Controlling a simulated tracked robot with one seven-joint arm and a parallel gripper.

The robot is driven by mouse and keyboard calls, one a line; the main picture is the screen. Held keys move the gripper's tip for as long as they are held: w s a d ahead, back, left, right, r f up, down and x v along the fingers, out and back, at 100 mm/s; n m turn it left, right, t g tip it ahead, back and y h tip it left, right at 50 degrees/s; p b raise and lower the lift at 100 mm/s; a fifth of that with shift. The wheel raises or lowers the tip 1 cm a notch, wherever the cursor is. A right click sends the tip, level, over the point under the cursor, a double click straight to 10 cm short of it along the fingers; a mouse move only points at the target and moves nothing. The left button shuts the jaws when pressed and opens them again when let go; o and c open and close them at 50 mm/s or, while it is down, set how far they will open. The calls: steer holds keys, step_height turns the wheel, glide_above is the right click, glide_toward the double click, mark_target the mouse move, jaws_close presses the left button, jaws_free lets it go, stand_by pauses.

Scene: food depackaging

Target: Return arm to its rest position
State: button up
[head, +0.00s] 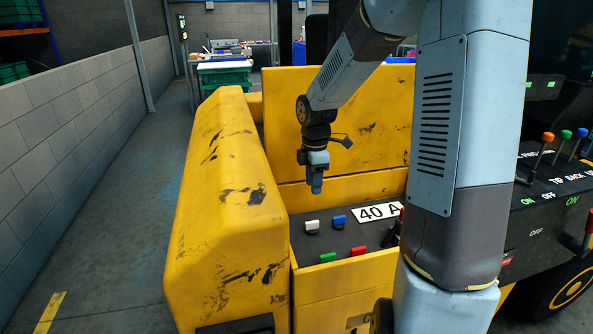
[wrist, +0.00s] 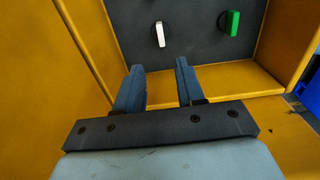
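My gripper (head: 316,188) points down in the head view, above the dark switch panel (head: 320,242) of the yellow machine. In the wrist view my gripper (wrist: 158,66) has its two blue-grey fingers apart with nothing between them. The white switch (wrist: 160,33) and the green switch (wrist: 229,22) lie beyond the fingertips and apart from them. My arm reaches over from the right of the head view, bent down at the wrist.
Yellow machine walls (head: 222,190) stand left of and behind the panel. The panel carries white (head: 312,225), blue (head: 339,220), green (head: 328,257) and red (head: 358,251) switches, and a "40 A" label (head: 378,213). Levers (head: 545,145) stand at right. Open floor (head: 110,200) lies left.

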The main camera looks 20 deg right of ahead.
steer(key=s+r+m+t, duration=0.2)
steer(key=s+r+m, duration=0.7)
steer(key=s, duration=0.3)
steer(key=s+r+m+t, duration=0.3)
steer(key=s+r+m, duration=0.6)
steer(key=s, duration=0.4)
steer(key=shift+s+r+t, duration=0.15)
steer(key=shift+t, duration=0.15)
steer(key=shift+s, duration=0.15)
